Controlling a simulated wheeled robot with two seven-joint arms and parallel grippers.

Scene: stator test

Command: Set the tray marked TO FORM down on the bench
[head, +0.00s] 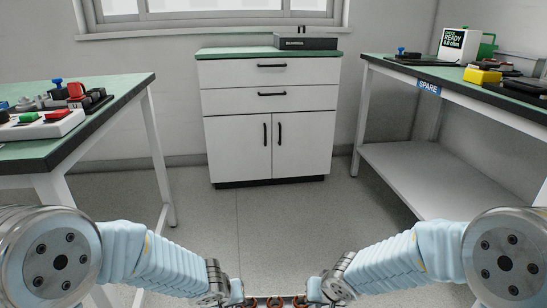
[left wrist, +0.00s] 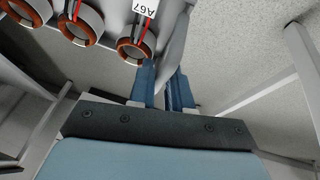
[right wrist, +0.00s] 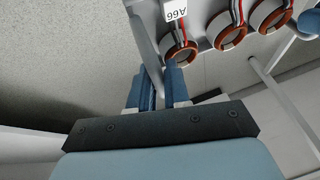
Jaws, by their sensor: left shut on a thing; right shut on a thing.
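A grey tray (left wrist: 174,48) is held between my two grippers, low in front of me. Only a thin strip shows at the bottom edge of the head view; its TO FORM mark is not visible. Copper-ringed stators (left wrist: 134,50) with red and dark leads sit in it, also seen in the right wrist view (right wrist: 181,55). White tags on them read A67 and A66. My left gripper (left wrist: 166,80) is shut on one end of the tray, and my right gripper (right wrist: 163,82) is shut on the other. The tray appears clear of any surface.
A green-topped bench (head: 120,88) at left carries devices near its edge. A white cabinet (head: 268,125) with a dark box (head: 306,43) stands ahead. A bench marked SPARE (head: 428,88) at right carries a READY meter (head: 458,43) and other items. Open floor (head: 250,215) lies between them.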

